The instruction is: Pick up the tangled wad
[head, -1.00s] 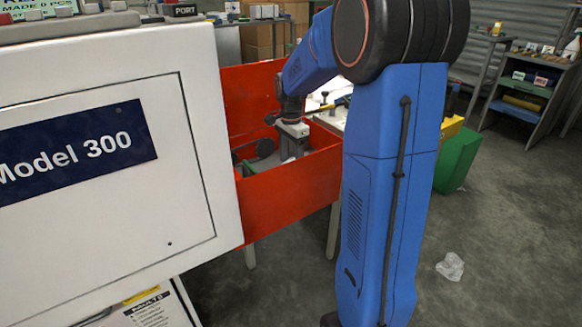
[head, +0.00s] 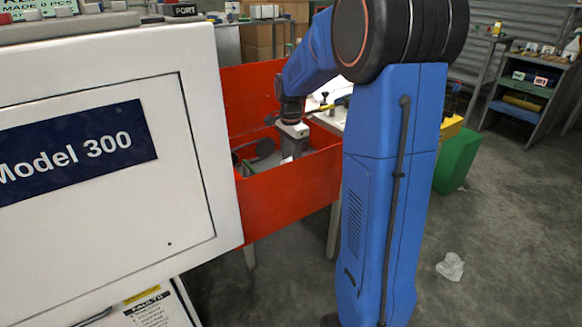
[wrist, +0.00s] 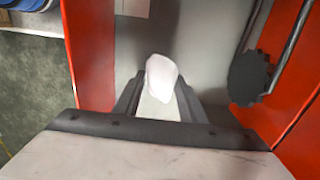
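A small rounded white wad (wrist: 162,78) shows in the wrist view, between the tips of my gripper's two dark fingers. My gripper (wrist: 160,85) has its fingers apart, with a narrow gap visible on the wad's left side. I cannot tell whether the right finger touches it. In the head view my gripper (head: 292,153) reaches down inside the open red bin (head: 295,198), and the wad there is hidden. A separate crumpled, whitish clear piece (head: 450,267) lies on the floor at the right.
Red walls stand on both sides of my gripper. A dark toothed disc (wrist: 250,77) and a rod are close on the right in the wrist view. The white Model 300 cabinet (head: 190,215) adjoins the bin. A green bin (head: 457,160) stands behind my arm.

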